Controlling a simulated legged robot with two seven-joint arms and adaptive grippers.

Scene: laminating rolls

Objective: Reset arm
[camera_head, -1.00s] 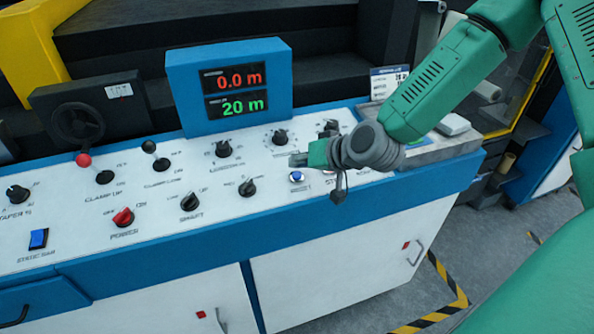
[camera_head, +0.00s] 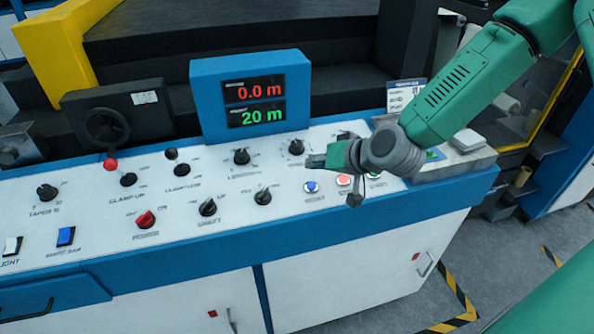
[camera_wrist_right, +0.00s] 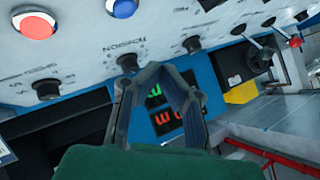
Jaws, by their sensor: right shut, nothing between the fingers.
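My right arm comes in from the upper right of the head view. Its gripper (camera_head: 316,160) is over the right part of the white control panel (camera_head: 105,215), pointing left. In the right wrist view the two dark fingers (camera_wrist_right: 155,72) come together at their tips, with nothing between them. A blue button (camera_head: 311,187), a red button (camera_head: 343,180) and a partly hidden green button (camera_head: 374,176) lie below and beside the gripper. A gap to the panel is hard to judge. My left gripper is not in view.
A blue display box (camera_head: 250,68) stands behind the panel, reading 0.0 m and 20 m. Several black knobs, a red power knob (camera_head: 145,219) and two small levers stick up from the panel. Open floor (camera_head: 500,265) shows at lower right.

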